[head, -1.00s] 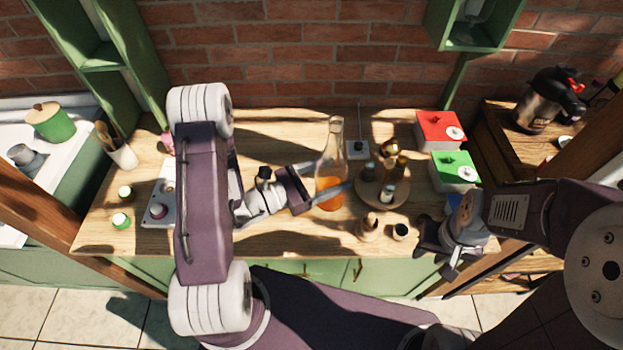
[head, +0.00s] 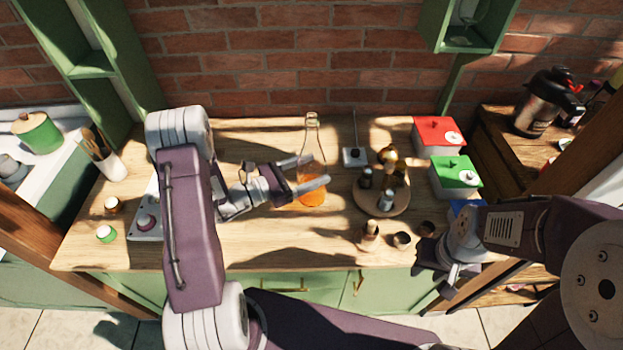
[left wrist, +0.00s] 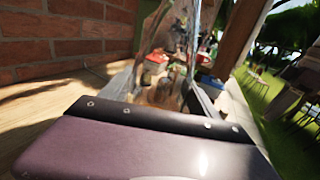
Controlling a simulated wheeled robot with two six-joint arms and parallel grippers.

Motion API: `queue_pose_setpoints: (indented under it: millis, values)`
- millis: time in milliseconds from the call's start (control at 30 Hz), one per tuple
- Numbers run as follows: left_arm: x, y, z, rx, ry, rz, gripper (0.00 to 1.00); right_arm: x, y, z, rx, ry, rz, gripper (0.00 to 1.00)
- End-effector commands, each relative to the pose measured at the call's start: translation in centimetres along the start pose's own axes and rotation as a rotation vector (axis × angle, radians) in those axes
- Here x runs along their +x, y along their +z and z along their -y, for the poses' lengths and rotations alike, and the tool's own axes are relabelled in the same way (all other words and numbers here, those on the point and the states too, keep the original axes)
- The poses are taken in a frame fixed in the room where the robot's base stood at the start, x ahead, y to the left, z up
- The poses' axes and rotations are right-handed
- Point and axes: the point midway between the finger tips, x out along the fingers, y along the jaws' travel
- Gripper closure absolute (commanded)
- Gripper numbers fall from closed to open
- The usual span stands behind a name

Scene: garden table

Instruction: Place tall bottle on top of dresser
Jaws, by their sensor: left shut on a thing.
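The tall bottle (head: 312,150) is clear glass with a narrow neck and orange liquid in its lower part. It looks upright over the wooden top of the green dresser (head: 275,240); I cannot tell whether its base touches the wood. My left gripper (head: 313,170) is shut on the bottle, one finger on each side of it. In the left wrist view the glass (left wrist: 150,80) shows blurred beyond the gripper's dark body. My right gripper (head: 440,262) is at the dresser's front right; its fingers are too unclear to judge.
A round wooden tray (head: 368,205) with several small jars stands right of the bottle. Red (head: 440,133) and green (head: 455,175) boxes are at the back right. Small cups (head: 402,240) stand near the front. The wood left of the front middle is clear.

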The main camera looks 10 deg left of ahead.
Motion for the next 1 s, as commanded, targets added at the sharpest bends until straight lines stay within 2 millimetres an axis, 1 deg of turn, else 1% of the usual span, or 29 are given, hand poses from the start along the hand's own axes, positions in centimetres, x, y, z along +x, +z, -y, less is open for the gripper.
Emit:
queue_pose_setpoints:
  millis: [133,233,500,633,667,700,733,1000]
  values:
    - [0.0,-2.5,0.1,-0.004,0.0,0.002,1.0,0.1,0.0,0.0,0.0,0.0,0.0,0.64]
    - [0.0,-3.5,0.0,-0.002,0.0,0.003,1.0,0.1,0.0,0.0,0.0,0.0,0.0,0.64]
    - [0.0,-3.8,0.1,0.001,0.0,0.003,1.0,0.1,0.0,0.0,0.0,0.0,0.0,0.64]
    - [0.0,-4.2,0.1,0.001,0.0,0.003,1.0,0.5,0.1,0.0,0.0,0.0,0.0,0.64]
    - [0.0,-4.2,0.1,0.0,0.0,0.0,0.24,0.4,0.1,0.0,0.0,0.0,0.0,0.64]
    - [0.0,-4.2,0.1,0.0,0.0,0.0,0.13,0.4,0.0,0.0,0.0,0.0,0.0,0.64]
    - [0.0,-4.2,0.1,0.0,0.0,0.0,0.08,0.4,0.0,0.0,0.0,0.0,0.0,0.64]
    - [0.0,-4.1,0.1,0.0,0.0,0.0,0.08,0.3,0.0,0.0,0.0,0.0,0.0,0.64]
